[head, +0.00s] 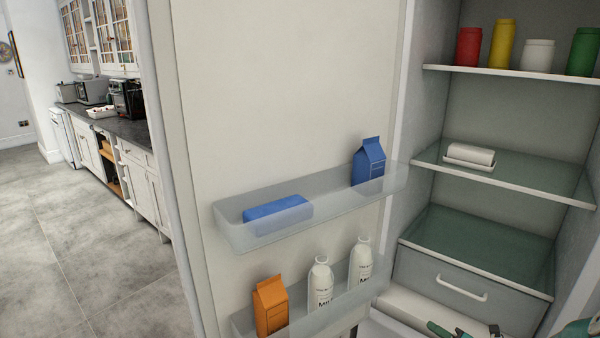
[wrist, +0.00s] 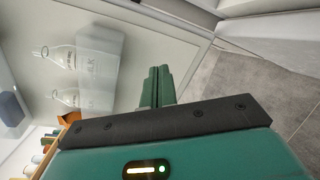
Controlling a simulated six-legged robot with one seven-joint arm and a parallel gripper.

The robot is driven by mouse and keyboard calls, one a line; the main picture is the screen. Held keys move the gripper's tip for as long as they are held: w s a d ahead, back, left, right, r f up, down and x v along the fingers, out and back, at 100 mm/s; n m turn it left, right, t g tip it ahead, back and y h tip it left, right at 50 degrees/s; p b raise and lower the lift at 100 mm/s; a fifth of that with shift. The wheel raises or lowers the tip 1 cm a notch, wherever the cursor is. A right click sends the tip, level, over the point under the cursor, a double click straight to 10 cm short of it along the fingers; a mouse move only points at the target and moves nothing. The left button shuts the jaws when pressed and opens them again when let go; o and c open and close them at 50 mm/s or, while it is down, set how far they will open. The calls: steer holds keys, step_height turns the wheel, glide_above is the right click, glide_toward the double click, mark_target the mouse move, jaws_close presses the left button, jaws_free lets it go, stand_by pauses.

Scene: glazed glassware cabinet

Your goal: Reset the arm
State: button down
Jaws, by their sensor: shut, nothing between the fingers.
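My gripper (wrist: 158,88) shows in the wrist view, its two green fingers together with nothing between them. It is near the door bins, with the milk bottles (wrist: 55,52) to its left in that view. In the head view, green parts of my arm (head: 440,329) show at the bottom edge, low in front of the fridge. The fingertips cannot be made out there.
The fridge door (head: 290,90) stands open. Its upper bin (head: 270,232) holds a blue box (head: 278,208) and blue carton (head: 368,163); the lower holds an orange carton (head: 270,306) and two bottles (head: 320,285). Shelves and a drawer (head: 470,280) are right; floor (head: 60,250) left is clear.

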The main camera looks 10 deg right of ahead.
steer(key=s+a+r+n+g, duration=0.3)
steer(key=a+r+n+g, duration=0.35)
steer(key=a+n, duration=0.5)
steer(key=s+a+r+n+g, duration=0.3)
steer(key=a+r+n+g, duration=0.2)
steer(key=a+r+n, duration=0.5)
steer(key=s+a+r+n+t+h, duration=0.1)
steer(key=s+a+r+n+h, duration=0.2)
steer(key=s+n, duration=0.4)
steer(key=s+a+r+n+t+h, duration=0.1)
steer(key=s+a+r+n+h, duration=0.3)
steer(key=s+n, duration=0.4)
step_height(320, 180, up, 2)
steer(key=a+n, duration=0.1)
steer(key=n, duration=0.5)
steer(key=shift+r, duration=0.25)
steer(key=shift+d, duration=0.15)
